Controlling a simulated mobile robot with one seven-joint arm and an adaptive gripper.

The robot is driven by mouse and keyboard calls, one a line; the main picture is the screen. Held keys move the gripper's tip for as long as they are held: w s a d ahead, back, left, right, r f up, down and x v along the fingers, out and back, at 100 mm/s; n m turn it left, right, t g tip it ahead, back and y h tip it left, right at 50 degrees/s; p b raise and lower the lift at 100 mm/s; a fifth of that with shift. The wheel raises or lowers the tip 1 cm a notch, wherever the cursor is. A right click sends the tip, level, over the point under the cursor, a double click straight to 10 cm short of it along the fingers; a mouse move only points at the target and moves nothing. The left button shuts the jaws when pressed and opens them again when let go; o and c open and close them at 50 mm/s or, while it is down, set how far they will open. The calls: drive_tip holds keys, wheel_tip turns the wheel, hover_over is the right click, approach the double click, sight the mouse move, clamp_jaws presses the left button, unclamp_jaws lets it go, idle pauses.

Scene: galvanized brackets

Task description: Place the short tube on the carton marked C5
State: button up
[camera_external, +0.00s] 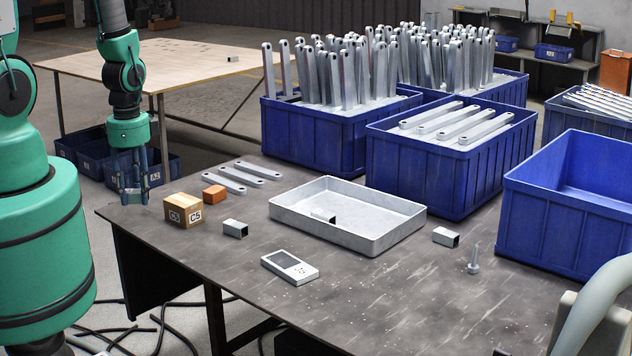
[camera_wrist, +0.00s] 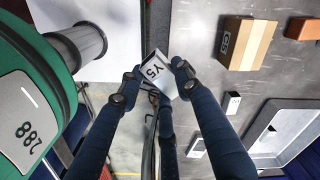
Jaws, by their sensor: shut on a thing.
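My gripper (camera_external: 133,196) hangs pointing down at the left edge of the dark table, left of the carton. In the wrist view my gripper (camera_wrist: 156,79) is shut on a small pale grey piece marked Y5 (camera_wrist: 153,69), which looks like a short tube. In the outside view the fingers mostly hide it. The brown carton marked C5 (camera_external: 183,210) stands upright near the table's left end, its top bare. The carton also shows at the upper right of the wrist view (camera_wrist: 245,43), apart from my fingers.
An orange block (camera_external: 214,194) sits just behind the carton. Flat bars (camera_external: 240,175) lie farther back. A short tube (camera_external: 235,229) and a device with a display (camera_external: 290,267) lie in front. A grey tray (camera_external: 400,235) holds another tube; blue crates stand behind.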

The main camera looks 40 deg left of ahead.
drive_tip(key=b, duration=0.2)
hover_over(182, 200)
drive_tip(key=shift+d+f, duration=0.1)
drive_tip(key=shift+f, duration=0.65)
drive_tip(key=shift+f+b, duration=0.4)
drive_tip(key=shift+f, duration=1.35)
drive_tip(key=shift+f, duration=0.1)
drive_tip(key=o, duration=1.2)
wheel_tip(182, 200, up, 12)
drive_tip(key=shift+s+r+p, duration=0.1)
drive_tip(key=shift+p, duration=1.1)
drive_tip(key=shift+r, duration=0.1)
